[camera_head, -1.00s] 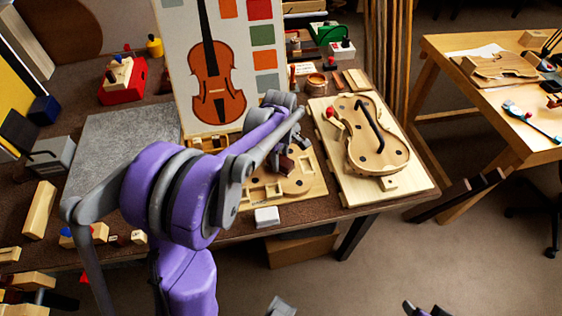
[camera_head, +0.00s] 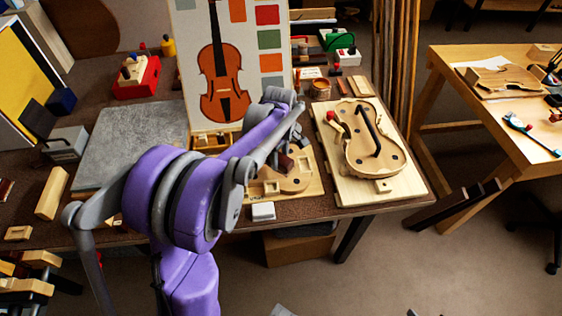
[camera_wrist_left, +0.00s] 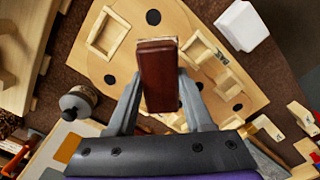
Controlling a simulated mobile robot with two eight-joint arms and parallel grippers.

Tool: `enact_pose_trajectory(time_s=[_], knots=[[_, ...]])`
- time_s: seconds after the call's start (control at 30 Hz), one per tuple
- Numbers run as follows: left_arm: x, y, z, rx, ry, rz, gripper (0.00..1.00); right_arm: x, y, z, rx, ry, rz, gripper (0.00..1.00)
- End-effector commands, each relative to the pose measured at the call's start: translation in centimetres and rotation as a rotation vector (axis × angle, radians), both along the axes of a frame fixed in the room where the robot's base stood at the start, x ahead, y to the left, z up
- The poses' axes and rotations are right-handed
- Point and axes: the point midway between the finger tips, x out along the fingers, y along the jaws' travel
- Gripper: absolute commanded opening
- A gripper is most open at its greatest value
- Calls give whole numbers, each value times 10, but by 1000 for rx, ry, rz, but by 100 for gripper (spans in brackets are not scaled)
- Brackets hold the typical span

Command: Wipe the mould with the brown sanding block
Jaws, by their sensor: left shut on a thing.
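My left gripper (camera_head: 291,146) is shut on the brown sanding block (camera_wrist_left: 160,76), held between both fingers in the left wrist view. The block also shows as a small dark red-brown shape (camera_head: 285,162) in the head view. Beneath it lies a flat, pale wooden mould (camera_head: 293,184) with dark round holes. The mould fills much of the left wrist view (camera_wrist_left: 128,65), with small wooden frames on it. The block is over the mould; I cannot tell whether they touch. My arm hides much of the mould in the head view. My right gripper is not in view.
A small white block (camera_head: 263,211) lies by the mould near the bench's front edge. The violin poster (camera_head: 190,70) rises behind. A grey slab (camera_head: 130,145) lies to the left.

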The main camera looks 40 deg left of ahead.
Motion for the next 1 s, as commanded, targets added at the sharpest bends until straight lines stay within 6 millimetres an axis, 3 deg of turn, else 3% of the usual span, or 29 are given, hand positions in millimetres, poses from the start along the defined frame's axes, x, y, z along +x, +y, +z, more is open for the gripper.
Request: enact_pose_trajectory(time_s=[0.43, 1.0], knots=[[3, 8, 41, 0, -1, -10, 0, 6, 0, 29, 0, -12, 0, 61], [3, 9, 43, 0, 0, -11, 0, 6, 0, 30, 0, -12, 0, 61]])
